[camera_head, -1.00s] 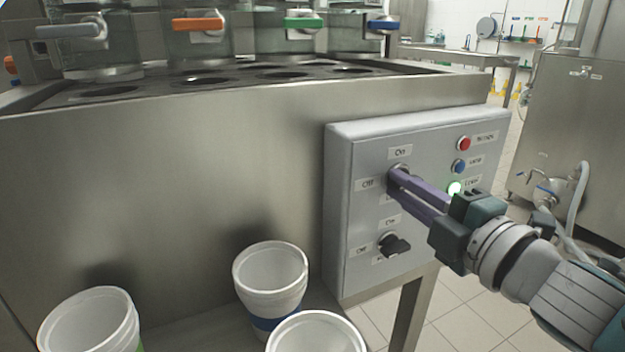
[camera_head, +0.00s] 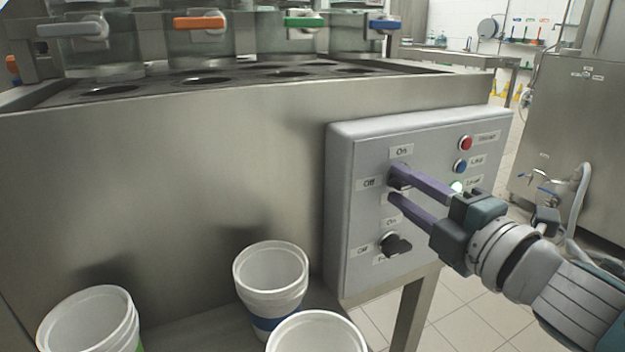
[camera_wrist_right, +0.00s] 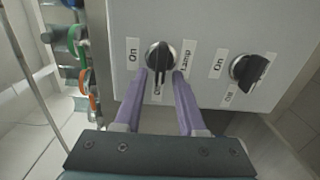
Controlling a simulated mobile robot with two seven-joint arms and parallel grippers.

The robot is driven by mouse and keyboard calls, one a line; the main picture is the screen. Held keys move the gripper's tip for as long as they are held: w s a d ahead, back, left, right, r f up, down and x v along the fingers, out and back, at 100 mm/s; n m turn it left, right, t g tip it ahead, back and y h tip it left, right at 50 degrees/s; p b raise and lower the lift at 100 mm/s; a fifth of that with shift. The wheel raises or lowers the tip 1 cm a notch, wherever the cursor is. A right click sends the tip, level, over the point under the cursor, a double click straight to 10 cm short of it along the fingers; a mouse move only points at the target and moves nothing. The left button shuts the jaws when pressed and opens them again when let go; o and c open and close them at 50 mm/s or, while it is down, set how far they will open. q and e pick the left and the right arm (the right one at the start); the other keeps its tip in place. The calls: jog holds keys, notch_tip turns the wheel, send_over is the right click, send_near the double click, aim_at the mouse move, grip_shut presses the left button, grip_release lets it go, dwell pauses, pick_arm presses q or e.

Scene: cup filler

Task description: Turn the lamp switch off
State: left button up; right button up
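The lamp switch (camera_wrist_right: 160,56) is a black knob on a silver base, with On at its left and Lamp at its right in the right wrist view. Its handle points down in that view, between my fingers, towards the side where the head view shows the Off label (camera_head: 369,184). My right gripper (camera_wrist_right: 164,76) is open, one purple finger on each side of the handle; contact is unclear. In the head view my right gripper (camera_head: 393,185) partly hides the knob. My left gripper is not in view.
A second black knob (camera_head: 396,244) sits below on the panel. A red button (camera_head: 466,143) and a blue button (camera_head: 460,166) are at its upper right. White cups (camera_head: 270,280) stand at the lower left. Open floor lies right of the panel.

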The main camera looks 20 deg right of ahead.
jog(key=shift+o, duration=0.2)
jog(key=s+p, duration=0.1)
jog(key=s, duration=0.9)
jog(key=shift+d, duration=0.4)
jog(key=shift+r, duration=0.1)
notch_tip(320, 180, up, 12)
jog(key=s+d+r+m+g+h+p, duration=0.15)
jog(key=m+g+h+p, duration=0.35)
jog(key=m+p, duration=0.85)
jog(key=s+a+r+m+g+y+p, duration=0.4)
jog(key=s+a+r+g+p, duration=0.65)
jog(key=s+p, duration=0.65)
notch_tip(320, 180, up, 36)
jog(key=w+t+p, duration=0.1)
jog(key=w+p, duration=0.1)
jog(key=p, duration=3.5)
jog(key=shift+w, duration=0.3)
